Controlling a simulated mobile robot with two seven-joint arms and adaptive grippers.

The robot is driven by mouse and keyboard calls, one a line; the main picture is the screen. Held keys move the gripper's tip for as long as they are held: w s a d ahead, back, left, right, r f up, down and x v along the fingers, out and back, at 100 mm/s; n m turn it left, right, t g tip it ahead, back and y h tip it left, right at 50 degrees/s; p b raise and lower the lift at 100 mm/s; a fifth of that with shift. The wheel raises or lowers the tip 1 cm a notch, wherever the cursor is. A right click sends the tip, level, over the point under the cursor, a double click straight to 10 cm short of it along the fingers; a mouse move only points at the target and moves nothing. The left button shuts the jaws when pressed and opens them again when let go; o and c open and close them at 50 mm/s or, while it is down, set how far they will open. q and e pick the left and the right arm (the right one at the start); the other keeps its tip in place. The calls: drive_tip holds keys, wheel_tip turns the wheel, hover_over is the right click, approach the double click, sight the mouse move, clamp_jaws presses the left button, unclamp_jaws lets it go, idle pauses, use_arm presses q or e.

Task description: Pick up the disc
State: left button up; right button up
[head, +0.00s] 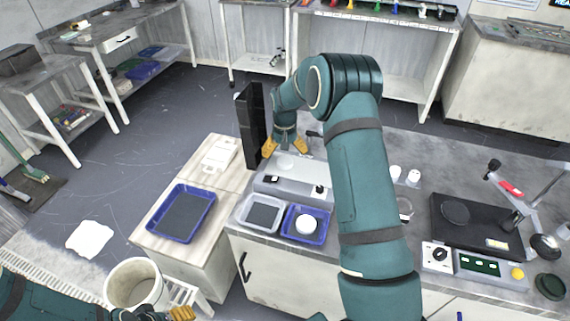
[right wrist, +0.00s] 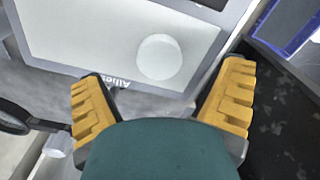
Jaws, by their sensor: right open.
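A pale round disc (right wrist: 159,57) lies on a flat light panel (right wrist: 75,35) with lettering at its edge, in the right wrist view. It also shows in the head view as a pale round shape (head: 284,162) just below my right gripper. My right gripper (head: 285,150) is open and empty over the grey bench unit, its yellow fingers (right wrist: 165,80) spread on either side of the disc's near edge, apart from it. Another white round piece (head: 306,224) sits in a small blue tray (head: 290,236). My left gripper (head: 178,314) shows only partly at the bottom left; its jaws are unclear.
A tall black panel (head: 251,125) stands close to the left of my right gripper. A grey tray (head: 243,220) is beside the small blue one. A larger blue tray (head: 182,214) is on the left cabinet. A polishing machine (head: 480,225) stands at the right.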

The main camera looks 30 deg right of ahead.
sight(285, 161)
drive_tip(key=f, duration=0.2)
drive_tip(key=f+b, duration=0.1)
drive_tip(key=f, duration=0.1)
drive_tip(key=shift+w+d+f, duration=0.1)
drive_tip(key=shift+d+f, duration=0.1)
drive_tip(key=c, duration=1.4)
drive_tip(key=shift+o, duration=0.2)
